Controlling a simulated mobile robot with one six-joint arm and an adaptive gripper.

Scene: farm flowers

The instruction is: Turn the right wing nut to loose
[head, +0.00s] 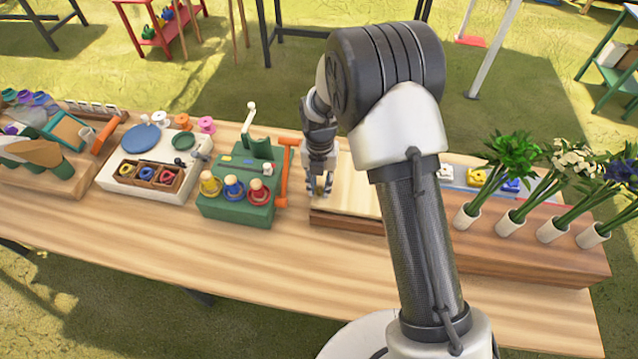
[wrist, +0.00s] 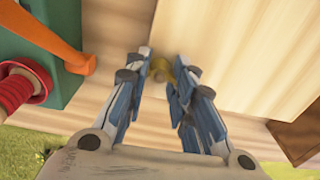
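A brass-coloured wing nut (wrist: 160,71) shows between my gripper's fingertips in the wrist view. It is small and partly hidden by the right finger. My gripper (wrist: 163,62) points down around it, one finger on each side, and contact is not clear. In the head view my gripper (head: 321,186) is at the left front part of a pale wooden board (head: 358,193), with a brass glint at its tips. The board lies on a darker wooden base. My arm hides its right part and any other wing nut there.
A green box (head: 236,212) with coloured rings on pegs and an orange lever (head: 283,172) stand close left of my gripper. A wooden rack (head: 535,245) with flowers in white tubes stands at the right. The table's front strip (head: 250,265) is clear.

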